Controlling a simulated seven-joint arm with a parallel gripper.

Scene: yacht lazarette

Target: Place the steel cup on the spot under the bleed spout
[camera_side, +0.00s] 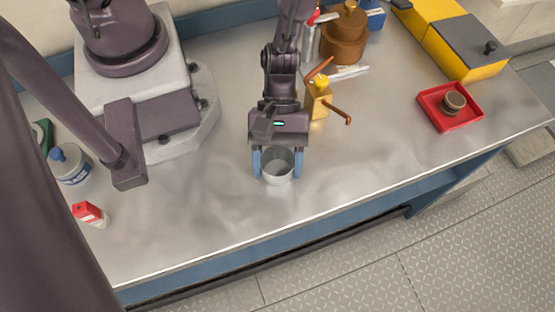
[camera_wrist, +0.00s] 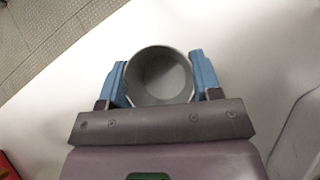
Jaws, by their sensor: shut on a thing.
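The steel cup (camera_side: 277,170) is upright and grey, with its open mouth up and empty inside. It stands at or just above the bench top; I cannot tell if it touches. My gripper (camera_side: 277,163) is shut on it, with a blue finger on each side. In the wrist view the cup (camera_wrist: 160,78) sits between the two fingers of my gripper (camera_wrist: 160,70). A brass fitting with copper-coloured pipes (camera_side: 319,98), apparently the bleed spout, stands behind and to the right of the cup. I cannot make out a marked spot under it.
A red tray (camera_side: 427,116) holding a small brown pot (camera_side: 453,104) lies at right. A brown round vessel (camera_side: 344,38) and yellow boxes (camera_side: 437,32) stand at the back. A white-and-blue bottle (camera_side: 70,165) and red-topped container (camera_side: 90,214) are at left. The front bench is clear.

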